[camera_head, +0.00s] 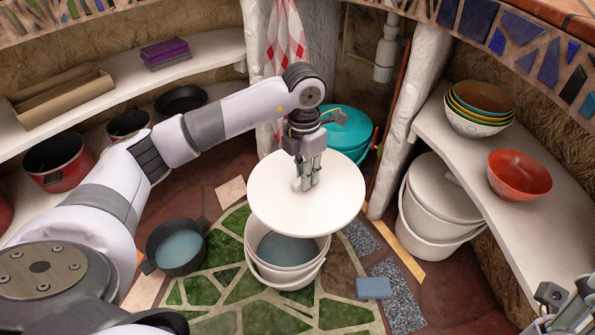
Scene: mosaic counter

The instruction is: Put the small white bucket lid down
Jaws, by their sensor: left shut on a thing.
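The small white bucket lid (335,195) is a flat round white disc. My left gripper (303,184) is shut on it near its middle, from above, and holds it up about level. The lid overlaps the far part of an open white bucket (288,280) on the floor, which has a greyish-blue inside. The lid appears above the bucket and apart from it. My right gripper (568,312) shows only in part at the bottom right corner, away from the lid; its fingertips are not clear.
A dark pot (177,247) stands left of the bucket, and a blue block (373,288) lies to its right. Larger white buckets (435,215) stand under the right shelf (540,225). Some mosaic floor in front is clear.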

